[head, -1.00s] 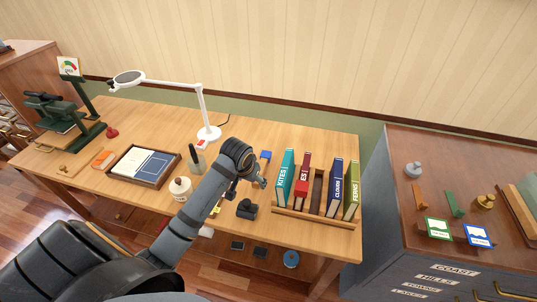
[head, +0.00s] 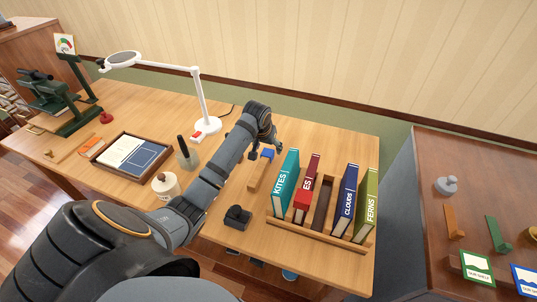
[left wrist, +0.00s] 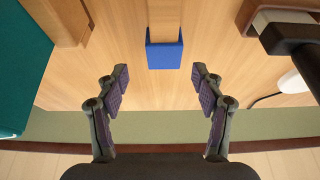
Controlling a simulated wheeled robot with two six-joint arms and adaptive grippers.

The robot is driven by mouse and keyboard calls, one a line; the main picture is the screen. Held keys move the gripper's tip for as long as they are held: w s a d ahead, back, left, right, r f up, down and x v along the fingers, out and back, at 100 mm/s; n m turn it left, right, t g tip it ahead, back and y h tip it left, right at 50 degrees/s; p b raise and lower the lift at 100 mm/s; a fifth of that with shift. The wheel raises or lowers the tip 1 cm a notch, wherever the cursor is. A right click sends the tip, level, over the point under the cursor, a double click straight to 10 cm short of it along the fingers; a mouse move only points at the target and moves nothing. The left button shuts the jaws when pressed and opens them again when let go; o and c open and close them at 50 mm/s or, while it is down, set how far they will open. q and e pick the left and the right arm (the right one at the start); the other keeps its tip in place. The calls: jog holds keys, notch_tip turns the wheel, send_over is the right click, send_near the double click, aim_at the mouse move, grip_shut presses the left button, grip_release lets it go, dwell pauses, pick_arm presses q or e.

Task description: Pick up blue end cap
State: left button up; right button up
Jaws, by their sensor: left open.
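The blue end cap (head: 267,154) sits on the far end of a wooden bar (head: 260,173) lying on the desk, left of the book rack. In the left wrist view the blue end cap (left wrist: 164,54) is near the top centre, with the bar running up out of the picture. My left gripper (head: 265,148) is open and empty above the cap end. In the left wrist view its fingers (left wrist: 160,75) spread to either side, with the cap just beyond the fingertips and between their lines. My right gripper is not in view.
A wooden rack (head: 312,233) holds upright books close on the right. A black block (head: 237,218) lies nearer. A white magnifier lamp (head: 207,125) stands left of the gripper, with a pen holder (head: 187,157) and jar (head: 165,186) nearby. A cabinet stands right.

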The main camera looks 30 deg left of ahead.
aim_at(268, 152)
pick_arm(q)
jog(key=shift+a+f, duration=0.1)
jog(key=shift+f, duration=0.35)
jog(key=x, duration=0.4)
jog(key=shift+a, duration=0.2)
jog(key=c, duration=1)
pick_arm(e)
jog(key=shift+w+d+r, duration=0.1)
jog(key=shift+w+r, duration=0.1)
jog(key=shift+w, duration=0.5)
